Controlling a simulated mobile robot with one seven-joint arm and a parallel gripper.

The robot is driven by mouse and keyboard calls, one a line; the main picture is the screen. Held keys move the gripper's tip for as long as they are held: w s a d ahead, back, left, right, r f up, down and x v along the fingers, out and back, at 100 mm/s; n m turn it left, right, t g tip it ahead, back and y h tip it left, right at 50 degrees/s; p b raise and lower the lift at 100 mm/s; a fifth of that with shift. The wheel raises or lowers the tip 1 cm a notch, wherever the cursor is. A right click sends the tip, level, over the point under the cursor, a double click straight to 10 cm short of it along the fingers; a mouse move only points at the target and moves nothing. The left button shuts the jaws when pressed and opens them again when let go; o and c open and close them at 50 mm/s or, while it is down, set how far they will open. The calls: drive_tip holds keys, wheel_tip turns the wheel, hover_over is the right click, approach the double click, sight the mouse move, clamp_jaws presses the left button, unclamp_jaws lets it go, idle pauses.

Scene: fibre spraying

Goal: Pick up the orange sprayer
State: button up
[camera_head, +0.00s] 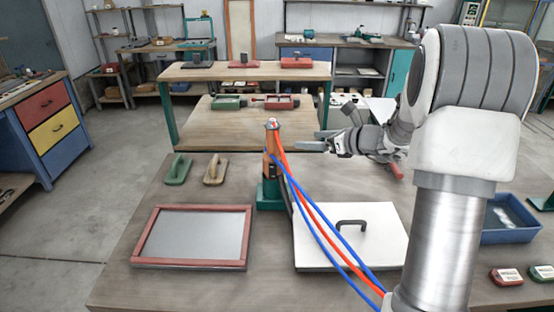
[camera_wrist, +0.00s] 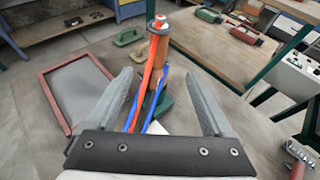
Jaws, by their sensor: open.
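The orange sprayer (camera_head: 268,162) stands upright in a green holder (camera_head: 269,195) on the near table, with red and blue hoses running from its top down to the right. In the wrist view the sprayer (camera_wrist: 158,48) is ahead of my gripper, roughly centred between the two fingers but beyond their tips. My gripper (camera_head: 322,142) is to the right of the sprayer's upper part in the head view. In the wrist view its fingers (camera_wrist: 158,78) are wide apart with nothing gripped. The hoses cross the space between the fingers. The sprayer's lower part is partly hidden by the hoses.
A red-framed panel (camera_head: 192,236) lies left and a white board with a black handle (camera_head: 350,225) lies right. Two trowels, green (camera_head: 178,170) and beige (camera_head: 215,170), lie behind the panel. A blue bin (camera_head: 510,222) is at right. The hoses are close to my fingers.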

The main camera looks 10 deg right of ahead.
sight(277, 138)
drive_tip(key=p+x, duration=0.3)
drive_tip(key=x, duration=1.3)
drive_tip(key=shift+w+a+f+p, duration=0.15)
drive_tip(key=shift+w+a+p, duration=0.1)
drive_tip(key=shift+a+p, duration=0.05)
clamp_jaws()
